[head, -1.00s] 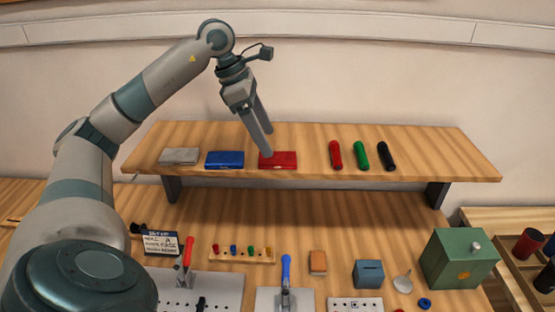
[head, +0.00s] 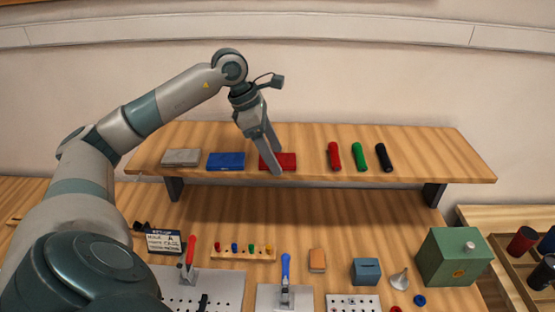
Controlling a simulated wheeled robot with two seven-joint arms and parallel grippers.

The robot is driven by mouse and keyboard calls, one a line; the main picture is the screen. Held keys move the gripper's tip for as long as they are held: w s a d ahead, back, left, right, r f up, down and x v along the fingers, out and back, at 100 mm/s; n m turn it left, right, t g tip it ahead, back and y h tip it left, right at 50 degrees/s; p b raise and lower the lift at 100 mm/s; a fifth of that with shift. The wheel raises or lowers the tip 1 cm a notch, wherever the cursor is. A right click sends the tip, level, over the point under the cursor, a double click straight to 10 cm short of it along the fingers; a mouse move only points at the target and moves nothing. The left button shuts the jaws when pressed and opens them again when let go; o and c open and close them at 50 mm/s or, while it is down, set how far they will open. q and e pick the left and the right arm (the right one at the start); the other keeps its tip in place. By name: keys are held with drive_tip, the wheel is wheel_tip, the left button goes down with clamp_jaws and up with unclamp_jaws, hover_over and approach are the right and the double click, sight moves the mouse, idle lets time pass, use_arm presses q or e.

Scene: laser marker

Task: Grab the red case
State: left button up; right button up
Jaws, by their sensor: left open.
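The red case (head: 287,162) lies flat near the front edge of the wooden shelf (head: 430,160), right of the blue case. My left gripper (head: 276,162) is open, with its fingers pointing down at the red case. One finger covers the left part of the case in the head view, and the other passes behind it or over it. I cannot tell whether the fingers touch the case. My right gripper is not in view.
A blue case (head: 226,161) and a grey case (head: 181,157) lie to the left on the shelf. Red (head: 334,156), green (head: 359,156) and black (head: 384,157) cylinders lie to the right. Below, the bench holds a green box (head: 454,257) and toggle clamps (head: 285,280).

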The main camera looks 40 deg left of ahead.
use_arm(q)
drive_tip(key=shift+f, duration=0.1)
idle(0.7)
drive_tip(key=c, duration=1.2)
